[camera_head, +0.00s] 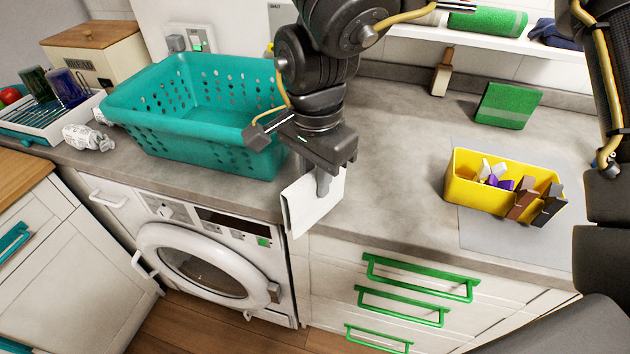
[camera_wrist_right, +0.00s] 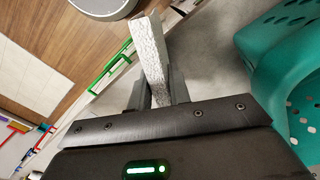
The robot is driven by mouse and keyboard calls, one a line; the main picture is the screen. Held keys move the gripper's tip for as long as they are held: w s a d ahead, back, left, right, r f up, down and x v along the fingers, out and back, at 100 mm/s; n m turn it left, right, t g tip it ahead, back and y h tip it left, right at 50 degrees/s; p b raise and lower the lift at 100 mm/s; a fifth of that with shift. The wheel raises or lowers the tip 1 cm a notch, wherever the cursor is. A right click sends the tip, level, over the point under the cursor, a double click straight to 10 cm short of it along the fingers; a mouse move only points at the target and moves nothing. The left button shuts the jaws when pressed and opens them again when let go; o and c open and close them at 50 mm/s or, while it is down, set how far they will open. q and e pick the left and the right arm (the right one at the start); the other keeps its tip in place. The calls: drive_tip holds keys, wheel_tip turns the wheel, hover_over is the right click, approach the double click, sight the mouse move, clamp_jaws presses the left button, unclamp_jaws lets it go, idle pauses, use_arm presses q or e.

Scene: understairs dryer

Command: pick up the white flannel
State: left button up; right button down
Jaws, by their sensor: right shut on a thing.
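The white flannel (camera_head: 312,208) is a folded, flat, pale piece held tilted at the front edge of the counter, between the teal basket and the drawers. My right gripper (camera_head: 323,184) points down from above and is shut on its upper part. In the right wrist view the flannel (camera_wrist_right: 149,52), with a textured side, stands between the two fingers of the gripper (camera_wrist_right: 158,92). I cannot tell whether its lower edge touches the counter. I do not see my left gripper.
A teal laundry basket (camera_head: 205,140) stands close left of the gripper. A yellow caddy (camera_head: 475,192) with several items sits on the right. A green folded cloth (camera_head: 507,106) is at the back. The white dryer (camera_head: 205,270) is below. Bare counter (camera_head: 390,160) lies right of the gripper.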

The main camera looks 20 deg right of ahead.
wheel_tip(320, 180, up, 3)
drive_tip(key=shift+f, duration=0.15)
use_arm(q)
drive_tip(key=shift+w+d+r+b, duration=0.1)
drive_tip(key=shift+w+d+b, duration=0.1)
drive_tip(key=shift+w, duration=0.25)
drive_tip(key=shift+w+d+r+b, duration=0.1)
drive_tip(key=shift+w+d+b, duration=0.1)
drive_tip(key=shift+w, duration=0.25)
use_arm(e)
drive_tip(key=s+a+r, duration=0.7)
drive_tip(key=s+r, duration=0.2)
drive_tip(key=s, duration=0.3)
drive_tip(key=shift+a+r, duration=0.25)
drive_tip(key=shift+a, duration=0.05)
drive_tip(key=shift+w, duration=0.1)
